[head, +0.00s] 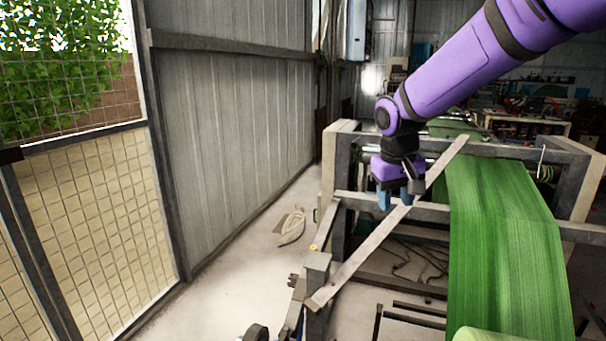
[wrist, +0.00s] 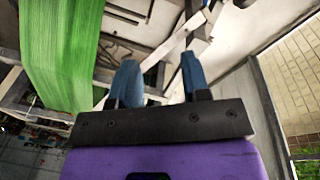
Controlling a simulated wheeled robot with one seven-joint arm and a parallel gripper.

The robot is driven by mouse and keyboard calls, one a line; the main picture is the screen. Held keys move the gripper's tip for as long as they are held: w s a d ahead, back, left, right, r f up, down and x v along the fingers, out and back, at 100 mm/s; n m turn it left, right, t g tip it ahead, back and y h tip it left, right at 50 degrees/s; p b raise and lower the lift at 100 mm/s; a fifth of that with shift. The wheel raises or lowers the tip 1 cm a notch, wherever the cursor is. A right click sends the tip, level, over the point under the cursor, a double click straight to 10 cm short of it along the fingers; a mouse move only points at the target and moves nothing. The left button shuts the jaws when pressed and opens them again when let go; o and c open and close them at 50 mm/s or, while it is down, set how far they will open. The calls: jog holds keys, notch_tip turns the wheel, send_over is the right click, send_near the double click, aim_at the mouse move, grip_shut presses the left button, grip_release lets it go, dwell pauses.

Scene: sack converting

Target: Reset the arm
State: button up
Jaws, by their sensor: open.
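My purple arm reaches in from the upper right of the head view. My gripper (head: 396,200) hangs at its end with blue fingertips, in front of or above the diagonal grey bar (head: 375,240) of the machine frame. In the wrist view my gripper (wrist: 158,80) shows two blue fingers spread apart with nothing between them. It is open and empty. I cannot tell how far the fingertips are from the bar.
A wide green woven sheet (head: 500,240) runs over the machine to the right of my gripper. A grey metal frame (head: 410,208) surrounds it. A corrugated wall (head: 230,120) stands at left.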

jog(key=s+d+r+m+t+y, duration=0.1)
jog(key=s+d+r, duration=0.3)
jog(key=s, duration=0.3)
jog(key=s+d+r+t, duration=0.1)
jog(key=s+d+r, duration=0.3)
jog(key=s, duration=0.3)
jog(key=s+d+m+t, duration=0.1)
jog(key=s+d, duration=0.2)
jog(key=s, duration=1.1)
jog(key=shift+f+t, duration=0.4)
